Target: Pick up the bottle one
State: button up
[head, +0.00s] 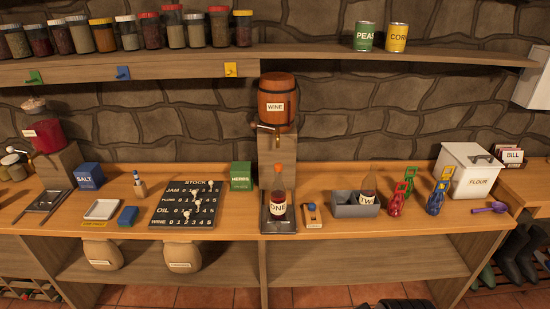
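The bottle labelled ONE (278,206) stands upright on a dark drip tray (267,226), below the tap of the wooden barrel marked WINE (276,103). A second bottle (368,187), with a label that seems to read TWO, stands in a grey open holder (343,209) to the right. My gripper is not recognisable in this view. A dark shape at the bottom edge is cut off, and I cannot tell what it is.
The counter has bare patches.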

aim_at(277, 190)
jog(key=i+j, duration=0.65)
jog(key=i, duration=0.15)
